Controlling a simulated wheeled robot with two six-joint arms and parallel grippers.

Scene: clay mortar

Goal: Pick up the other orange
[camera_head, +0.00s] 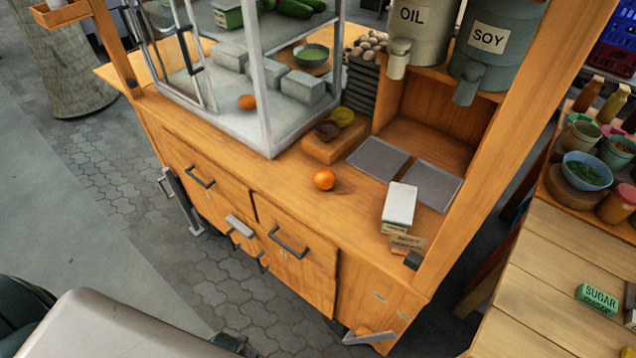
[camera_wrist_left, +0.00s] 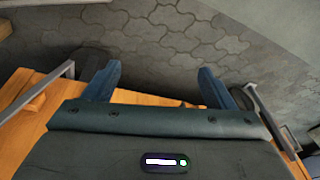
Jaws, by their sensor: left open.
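One orange (camera_head: 324,179) rests on the wooden counter (camera_head: 290,190) of the cart, near its front edge. A second orange (camera_head: 247,102) sits inside the glass-walled case (camera_head: 262,75), on its floor near the front pane. In the left wrist view my left gripper (camera_wrist_left: 160,88) is open and empty. Its two dark fingers are spread over the paved ground and the edge of orange wood. No orange shows between them.
A small block with two bowls (camera_head: 331,147), dark trays (camera_head: 378,158) and a white box (camera_head: 399,205) share the counter. Drawers with handles (camera_head: 288,243) stick out at the front.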

